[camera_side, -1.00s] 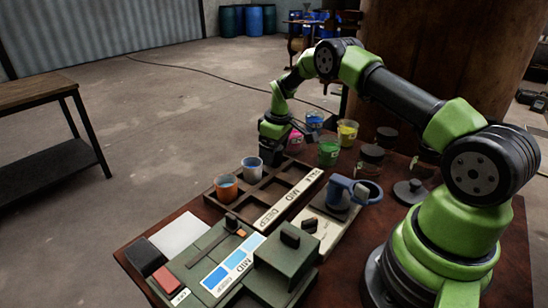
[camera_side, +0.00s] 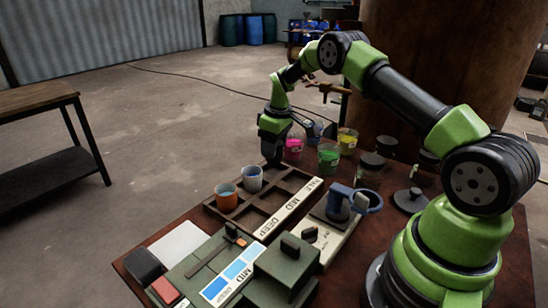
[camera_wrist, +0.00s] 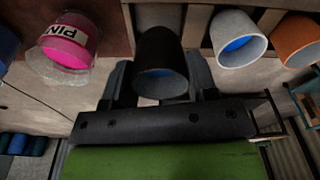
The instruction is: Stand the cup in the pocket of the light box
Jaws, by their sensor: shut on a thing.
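My gripper (camera_side: 272,152) is shut on a dark cup (camera_wrist: 158,48), which sits between the fingers in the wrist view, its grey-blue mouth facing the camera. In the side view the held cup is hard to tell from the dark fingers. They are above the far end of the brown tray. What looks like the light box is the green case (camera_side: 197,262) at the front of the table, with a blue shade strip (camera_side: 230,273) and a raised green block with a dark knob (camera_side: 289,262). I cannot make out its pocket.
The brown tray (camera_side: 262,222) holds an orange cup (camera_side: 226,197) and a white cup with blue liquid (camera_side: 252,180); its other compartments look empty. Pink (camera_side: 294,148), green (camera_side: 328,158) and yellow (camera_side: 347,141) tubs stand behind. A blue-grey clamp-like device (camera_side: 341,203) stands right of the tray.

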